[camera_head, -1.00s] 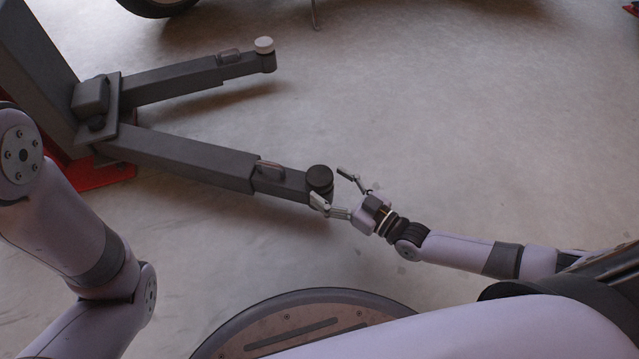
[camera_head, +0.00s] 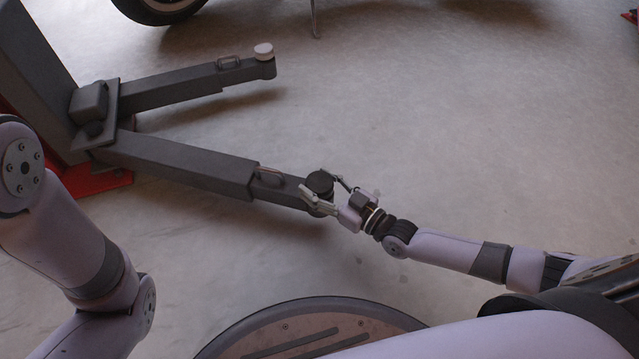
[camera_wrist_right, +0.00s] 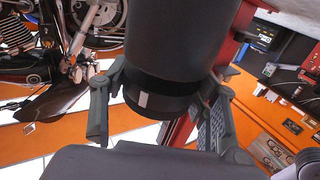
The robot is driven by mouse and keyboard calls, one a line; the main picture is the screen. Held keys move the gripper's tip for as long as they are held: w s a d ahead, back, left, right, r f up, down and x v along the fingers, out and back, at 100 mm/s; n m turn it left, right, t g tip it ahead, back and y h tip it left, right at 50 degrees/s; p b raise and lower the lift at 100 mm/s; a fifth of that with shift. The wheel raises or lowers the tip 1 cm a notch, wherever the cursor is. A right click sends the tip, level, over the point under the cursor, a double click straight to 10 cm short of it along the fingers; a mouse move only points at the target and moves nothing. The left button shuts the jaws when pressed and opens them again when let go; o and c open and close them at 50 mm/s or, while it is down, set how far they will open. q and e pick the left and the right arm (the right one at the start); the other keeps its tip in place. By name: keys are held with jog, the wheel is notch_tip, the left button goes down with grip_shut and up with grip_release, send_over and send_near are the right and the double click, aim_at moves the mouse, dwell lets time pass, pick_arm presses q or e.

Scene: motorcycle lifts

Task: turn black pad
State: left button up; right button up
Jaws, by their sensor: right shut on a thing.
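The black pad (camera_head: 320,182) is a round dark disc at the end of the near lift arm (camera_head: 180,163). It also shows in the right wrist view (camera_wrist_right: 160,104), with a small light mark on its side. My right gripper (camera_head: 323,192) is at the pad, its fingers on either side of it and shut on it. In the right wrist view the two fingers flank the pad's dark rim. My left arm shows at the left of the head view, but its gripper is out of view.
The lift's grey post (camera_head: 40,70) stands at the left on a red base (camera_head: 95,178). A motorcycle wheel (camera_head: 160,8) shows at the top.

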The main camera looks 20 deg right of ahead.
jog(key=c, duration=0.5)
